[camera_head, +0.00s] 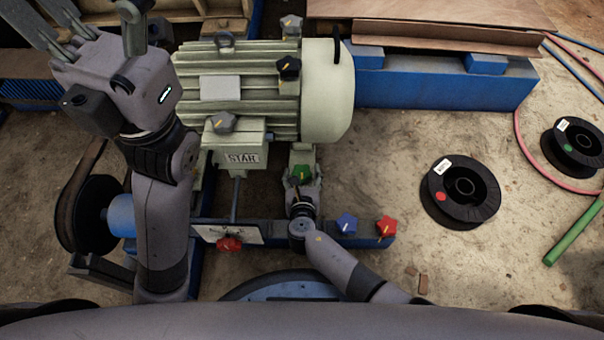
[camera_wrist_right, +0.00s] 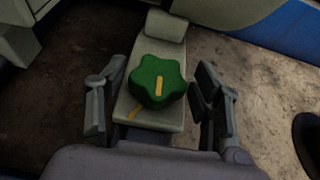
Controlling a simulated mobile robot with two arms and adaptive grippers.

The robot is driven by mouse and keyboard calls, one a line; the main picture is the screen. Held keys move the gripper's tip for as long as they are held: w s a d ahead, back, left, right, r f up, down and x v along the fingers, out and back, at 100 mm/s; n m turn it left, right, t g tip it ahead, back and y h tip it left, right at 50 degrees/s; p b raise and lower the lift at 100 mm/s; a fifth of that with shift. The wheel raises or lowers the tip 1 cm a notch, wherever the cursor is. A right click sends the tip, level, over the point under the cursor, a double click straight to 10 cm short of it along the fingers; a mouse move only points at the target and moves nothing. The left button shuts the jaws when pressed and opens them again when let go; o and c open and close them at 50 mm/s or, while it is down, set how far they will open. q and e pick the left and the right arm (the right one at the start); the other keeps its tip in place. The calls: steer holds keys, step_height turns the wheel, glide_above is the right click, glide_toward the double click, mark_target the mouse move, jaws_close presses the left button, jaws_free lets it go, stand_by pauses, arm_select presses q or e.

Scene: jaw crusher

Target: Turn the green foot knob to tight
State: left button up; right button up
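The green foot knob (camera_head: 301,174) is star-shaped with a yellow line on top. It sits on a pale foot of the motor. In the right wrist view the green knob (camera_wrist_right: 158,82) lies between the spread fingers of my right gripper (camera_wrist_right: 160,95), with gaps on both sides. Its yellow line runs almost straight up and down there, and a slanted yellow mark shows on the foot (camera_wrist_right: 150,118) below it. In the head view my right gripper (camera_head: 303,184) is at the knob. My left gripper (camera_head: 92,22) is open and empty at the upper left.
The pale green motor (camera_head: 262,90) carries grey and black knobs. A red knob (camera_head: 229,244), a blue knob (camera_head: 346,223) and another red knob (camera_head: 385,226) are near the blue rail. Black spools (camera_head: 461,192) lie on the floor at right.

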mark_target(302, 176)
steer(key=shift+o, duration=0.2)
step_height(302, 176, up, 10)
stand_by(0.6)
